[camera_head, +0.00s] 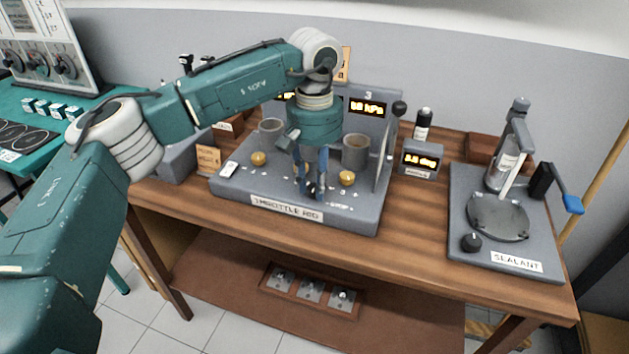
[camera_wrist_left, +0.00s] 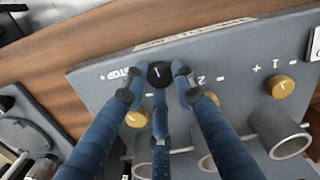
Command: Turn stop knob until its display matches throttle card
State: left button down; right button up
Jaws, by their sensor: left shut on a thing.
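The black stop knob (camera_wrist_left: 160,74) with a white pointer line sits beside the STOP lettering on the grey throttle rig (camera_head: 245,188). My left gripper (camera_head: 311,190) points down at the rig's front edge. In the wrist view its blue fingers (camera_wrist_left: 160,88) are closed around the knob, which stays on the panel. In the head view the fingers mostly hide the knob. A small box display (camera_head: 421,158) right of the rig shows orange digits, seemingly 3.5 deg. An orange card (camera_head: 208,158) stands left of the rig; its text is too small to read. My right gripper is not in view.
Brass knobs (camera_head: 347,178) and grey cylinders (camera_head: 356,150) stand close to my fingers on the rig. A gauge behind reads about 58 kPa (camera_head: 368,107). A sealant station (camera_head: 470,255) stands at the right. A strip of bare wooden bench (camera_head: 415,225) lies between them.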

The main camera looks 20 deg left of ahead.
aim_at(315, 187)
pick_arm(q)
jog(key=c, duration=1.4)
grip_release()
notch_tip(315, 187, up, 12)
